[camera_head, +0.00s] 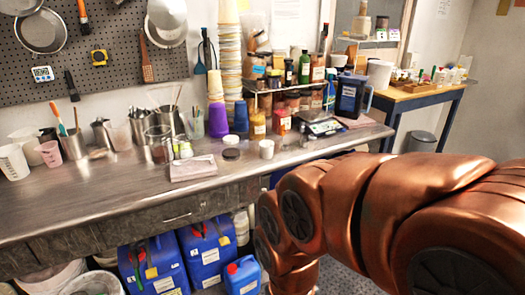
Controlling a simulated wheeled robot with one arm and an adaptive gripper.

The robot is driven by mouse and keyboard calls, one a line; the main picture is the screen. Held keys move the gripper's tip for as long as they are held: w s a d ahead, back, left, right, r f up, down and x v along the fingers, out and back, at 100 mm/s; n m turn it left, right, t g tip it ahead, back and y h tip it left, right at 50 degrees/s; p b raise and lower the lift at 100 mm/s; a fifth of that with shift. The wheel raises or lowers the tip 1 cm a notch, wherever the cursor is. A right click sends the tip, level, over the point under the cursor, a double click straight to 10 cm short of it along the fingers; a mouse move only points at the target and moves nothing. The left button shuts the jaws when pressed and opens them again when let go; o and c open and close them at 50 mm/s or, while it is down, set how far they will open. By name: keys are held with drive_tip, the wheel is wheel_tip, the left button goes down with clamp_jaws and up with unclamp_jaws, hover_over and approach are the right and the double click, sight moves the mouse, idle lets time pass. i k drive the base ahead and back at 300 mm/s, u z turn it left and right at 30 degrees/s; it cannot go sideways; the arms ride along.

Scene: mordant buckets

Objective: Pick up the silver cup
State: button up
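Several silver metal vessels stand along the back of the steel counter (110,190), so I cannot tell which one is the silver cup. One silver cup (73,147) at the left holds upright tools. A small silver pitcher (102,133) stands to its right. My arm fills the lower right, well apart from these vessels. My gripper is not in view.
White and pink cups (50,153) stand at the far left. A folded cloth (193,168) lies near the counter's front edge. Stacked cups (230,60), jars and a dark blue pitcher (349,95) crowd the right. The left front of the counter is clear.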

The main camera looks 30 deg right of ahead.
sight(267, 150)
drive_tip(key=u, duration=3.4)
drive_tip(key=k, duration=1.15)
drive_tip(key=z, duration=2.15)
